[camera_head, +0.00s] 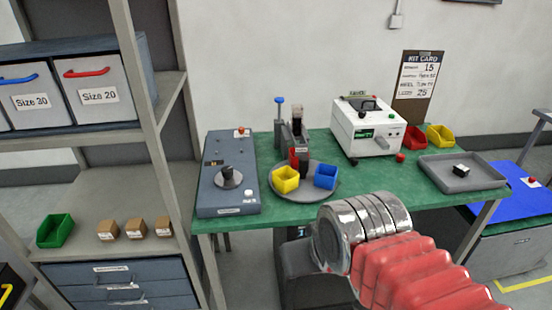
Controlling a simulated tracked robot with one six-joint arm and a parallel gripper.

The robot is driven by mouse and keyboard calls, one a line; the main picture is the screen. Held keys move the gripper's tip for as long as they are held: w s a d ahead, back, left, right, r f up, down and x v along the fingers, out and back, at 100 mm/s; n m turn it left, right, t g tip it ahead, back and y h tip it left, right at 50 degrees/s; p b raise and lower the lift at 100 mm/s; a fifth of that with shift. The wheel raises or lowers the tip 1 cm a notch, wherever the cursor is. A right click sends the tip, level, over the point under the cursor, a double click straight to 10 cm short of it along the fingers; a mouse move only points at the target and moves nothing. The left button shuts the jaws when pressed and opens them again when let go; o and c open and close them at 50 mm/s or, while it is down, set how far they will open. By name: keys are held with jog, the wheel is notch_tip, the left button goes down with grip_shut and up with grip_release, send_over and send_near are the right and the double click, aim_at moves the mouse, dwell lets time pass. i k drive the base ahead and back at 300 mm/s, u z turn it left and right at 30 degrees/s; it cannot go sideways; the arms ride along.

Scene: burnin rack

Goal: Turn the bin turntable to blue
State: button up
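The bin turntable (304,194) is a round grey disc on the green bench top. A yellow bin (286,180) sits at its front left and a blue bin (326,176) at its front right. A red bin (293,158) shows partly at the back, mostly hidden behind the yellow bin and a dark upright piece (303,160). My arm, with red ribbed sleeve and grey metal rings, rises from the lower right in front of the bench. My gripper's fingers are not visible.
A blue-grey box with a dark knob (228,178) stands left of the turntable. A white machine (366,128) is behind right, with a grey tray (462,178) farther right. A blue-handled tool (279,115) stands behind the turntable. A shelf rack (165,140) is at left.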

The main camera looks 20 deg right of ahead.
aim_at(303, 170)
jog(key=u, duration=0.45)
jog(key=i, duration=0.95)
jog(key=u, duration=0.3)
